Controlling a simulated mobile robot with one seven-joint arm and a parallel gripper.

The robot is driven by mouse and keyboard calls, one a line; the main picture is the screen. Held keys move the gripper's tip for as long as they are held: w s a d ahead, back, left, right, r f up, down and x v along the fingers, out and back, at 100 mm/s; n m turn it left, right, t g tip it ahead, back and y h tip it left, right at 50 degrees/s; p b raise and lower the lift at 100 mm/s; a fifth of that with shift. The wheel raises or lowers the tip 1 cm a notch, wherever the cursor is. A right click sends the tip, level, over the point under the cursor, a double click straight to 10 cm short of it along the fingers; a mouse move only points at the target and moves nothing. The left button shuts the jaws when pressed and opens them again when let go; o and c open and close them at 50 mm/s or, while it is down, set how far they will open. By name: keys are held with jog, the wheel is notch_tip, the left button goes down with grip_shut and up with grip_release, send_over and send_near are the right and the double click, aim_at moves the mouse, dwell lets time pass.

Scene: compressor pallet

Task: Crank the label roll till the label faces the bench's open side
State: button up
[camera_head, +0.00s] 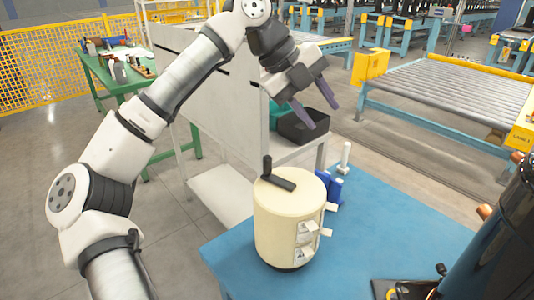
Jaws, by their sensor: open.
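The label roll (278,222) is a cream drum standing upright on the blue bench (350,240). Its black crank (278,180) lies across the top, with a knob standing up at the left end.
A blue object (330,187) and a white post (345,157) stand just behind the roll. A black bin (302,127) sits on a side table behind, beside a white panel (235,100). A dark cylinder (500,240) with copper stubs stands at the right. Bare bench lies between roll and cylinder.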

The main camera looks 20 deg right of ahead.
aim_at(268, 156)
jog(key=w+a+f+n+t+y, duration=0.3)
jog(key=w+a+n+y, duration=0.3)
jog(key=w+a+y, duration=0.1)
notch_tip(268, 156, down, 13)
jog(key=shift+w+p, duration=0.1)
jog(key=shift+p, duration=1.1)
jog(key=shift+c, duration=0.2)
grip_shut()
